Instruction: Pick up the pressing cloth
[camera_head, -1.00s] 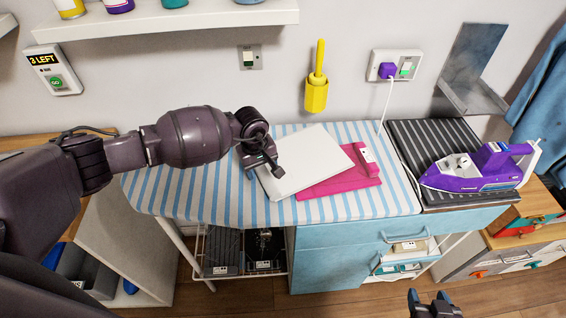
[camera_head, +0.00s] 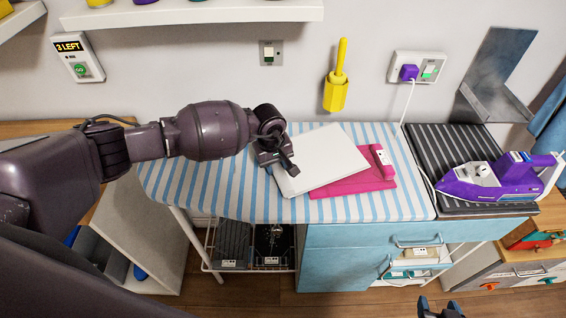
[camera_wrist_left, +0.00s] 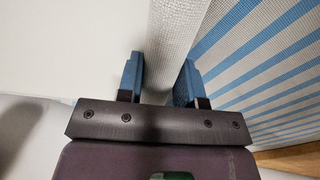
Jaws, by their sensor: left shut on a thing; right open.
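The pressing cloth, a flat white rectangle (camera_head: 322,157), lies on the blue-and-white striped ironing board (camera_head: 210,190), partly over a pink flat item. My left gripper (camera_head: 277,162) is at the cloth's left edge, low over the board. In the left wrist view, the two blue fingers of this gripper (camera_wrist_left: 160,82) stand either side of a pale woven fold of the cloth (camera_wrist_left: 170,45), shut on it. My right gripper (camera_head: 440,309) is open and empty at the bottom edge of the head view, away from the cloth.
The pink item (camera_head: 360,183) has a raised end block. A purple iron (camera_head: 495,180) with a cord rests on a dark striped pad (camera_head: 435,150) at right. A yellow holder (camera_head: 336,92) hangs on the wall. A white shelf (camera_head: 200,14) is above; blue drawers (camera_head: 345,260) stand below.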

